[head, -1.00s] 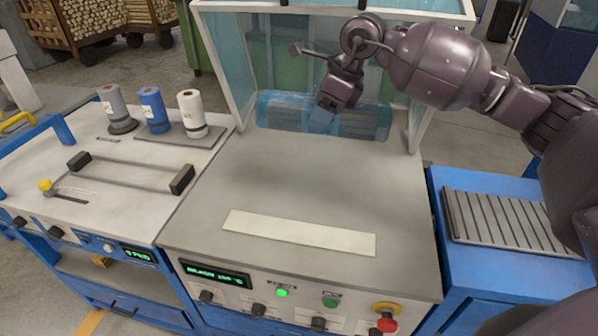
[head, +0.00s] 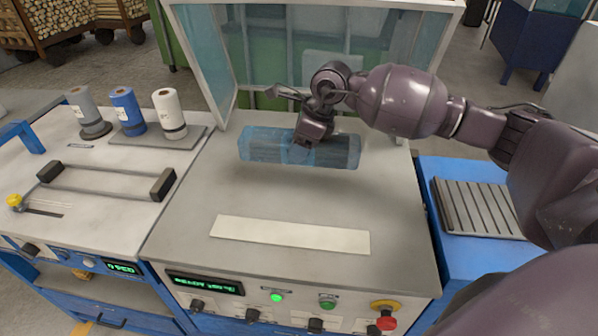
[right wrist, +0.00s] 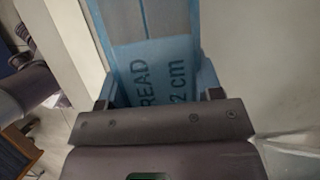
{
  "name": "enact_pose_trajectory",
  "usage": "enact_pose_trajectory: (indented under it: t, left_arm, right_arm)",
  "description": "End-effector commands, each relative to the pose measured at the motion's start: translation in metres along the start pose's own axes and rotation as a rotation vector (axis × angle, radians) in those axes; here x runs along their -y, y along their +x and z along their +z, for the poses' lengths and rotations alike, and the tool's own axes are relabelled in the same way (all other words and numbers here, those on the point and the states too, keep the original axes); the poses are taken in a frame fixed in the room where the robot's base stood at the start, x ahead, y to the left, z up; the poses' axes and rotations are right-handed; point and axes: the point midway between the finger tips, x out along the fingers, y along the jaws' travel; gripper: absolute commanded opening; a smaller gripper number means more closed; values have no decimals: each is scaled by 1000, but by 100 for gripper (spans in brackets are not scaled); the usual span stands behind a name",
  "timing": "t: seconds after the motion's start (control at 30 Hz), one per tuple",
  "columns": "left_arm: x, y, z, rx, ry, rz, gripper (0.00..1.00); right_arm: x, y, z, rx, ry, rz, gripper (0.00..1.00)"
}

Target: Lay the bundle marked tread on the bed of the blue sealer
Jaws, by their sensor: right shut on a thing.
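The bundle (head: 340,151) is wrapped in clear blue film and lies lengthwise across the back of the sealer's grey bed (head: 300,195). I cannot tell whether it touches the bed or hangs just above it. My right gripper (head: 303,150) is shut on its middle from above. In the right wrist view the fingers stand on both sides of the bundle (right wrist: 150,45), and its blue band reads "READ" and "2 cm", with the start of the word cut off. My left gripper is not in view.
The sealer's clear hood (head: 205,60) stands raised behind the bed. A pale strip (head: 290,235) lies at the bed's front. A bench on the left bears three rolls (head: 125,110) and a low bar frame (head: 105,182). A ribbed plate (head: 475,208) lies on the blue table at right.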

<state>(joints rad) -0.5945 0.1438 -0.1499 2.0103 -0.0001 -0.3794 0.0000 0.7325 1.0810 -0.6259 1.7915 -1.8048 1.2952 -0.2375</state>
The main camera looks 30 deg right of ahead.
Motion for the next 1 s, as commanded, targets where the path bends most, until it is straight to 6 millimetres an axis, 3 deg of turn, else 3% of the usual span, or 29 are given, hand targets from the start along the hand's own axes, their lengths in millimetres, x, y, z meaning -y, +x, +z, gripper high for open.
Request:
enact_pose_trajectory:
  t: [0.1, 0.43, 0.7, 1.0]
  left_arm:
    - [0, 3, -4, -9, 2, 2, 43]
    - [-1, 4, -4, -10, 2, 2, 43]
    - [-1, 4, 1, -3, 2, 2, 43]
    - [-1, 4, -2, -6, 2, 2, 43]
  right_arm:
    - [0, 16, -6, 2, 1, -1, 24]
    - [0, 36, -14, 2, 0, -1, 24]
    - [0, 73, -30, 2, 0, 0, 24]
    - [1, 76, -31, 3, -1, -3, 24]
